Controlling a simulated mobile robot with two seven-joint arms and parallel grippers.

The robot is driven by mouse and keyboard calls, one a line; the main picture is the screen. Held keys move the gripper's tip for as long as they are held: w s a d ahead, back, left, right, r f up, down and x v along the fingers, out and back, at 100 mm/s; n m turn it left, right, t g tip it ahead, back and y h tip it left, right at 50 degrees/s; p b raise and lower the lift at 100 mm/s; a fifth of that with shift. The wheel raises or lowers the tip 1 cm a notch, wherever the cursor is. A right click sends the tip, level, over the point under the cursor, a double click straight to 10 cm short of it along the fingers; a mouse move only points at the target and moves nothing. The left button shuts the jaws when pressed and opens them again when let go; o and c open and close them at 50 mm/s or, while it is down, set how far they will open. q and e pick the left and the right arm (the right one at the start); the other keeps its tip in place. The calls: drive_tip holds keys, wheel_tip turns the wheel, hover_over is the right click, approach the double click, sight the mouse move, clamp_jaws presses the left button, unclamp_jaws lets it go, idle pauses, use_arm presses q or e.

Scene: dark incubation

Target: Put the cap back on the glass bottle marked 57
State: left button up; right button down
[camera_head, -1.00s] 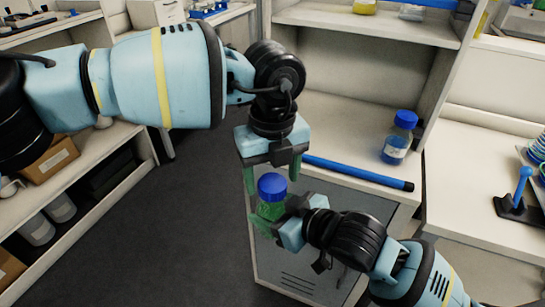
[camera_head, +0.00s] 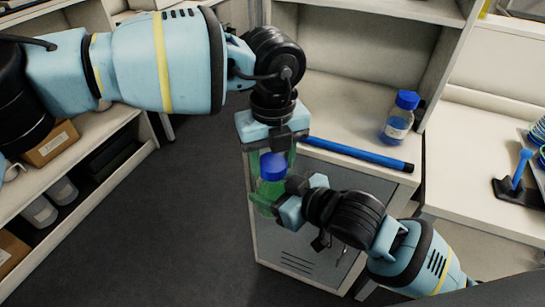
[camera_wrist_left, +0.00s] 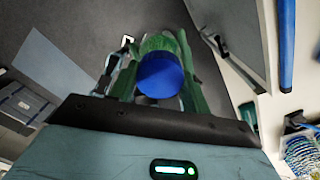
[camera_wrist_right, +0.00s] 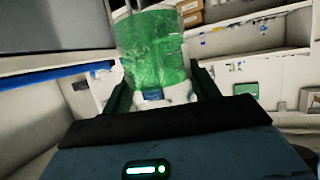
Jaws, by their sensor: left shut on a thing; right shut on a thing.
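A glass bottle with green contents (camera_head: 266,192) is upright between my arms. My right gripper (camera_head: 280,205) is shut on its body from the right. In the right wrist view the green bottle (camera_wrist_right: 152,48) fills the space between the fingers. A blue cap (camera_head: 272,166) is directly over the bottle's neck. My left gripper (camera_head: 271,165) comes from above and is shut on the cap. In the left wrist view the cap (camera_wrist_left: 160,75) lies between the green fingers, in line with the bottle. I cannot tell whether the cap is seated. No number is legible.
A blue-capped bottle (camera_head: 397,118) with blue liquid stands on the white bench at right. A long blue tube (camera_head: 358,154) lies along the bench's front edge, close to both grippers. A shelf unit with boxes (camera_head: 52,142) stands at left. Open floor (camera_head: 170,230) lies between.

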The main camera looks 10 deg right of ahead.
use_arm(q)
drive_tip(key=m, duration=0.6)
drive_tip(key=o, duration=1)
drive_tip(key=shift+o, duration=0.4)
drive_tip(key=shift+d, duration=0.1)
drive_tip(key=shift+s, duration=0.1)
drive_tip(key=shift+d+r, duration=0.1)
drive_tip(key=shift+r, duration=0.05)
drive_tip(key=shift+r, duration=2.2)
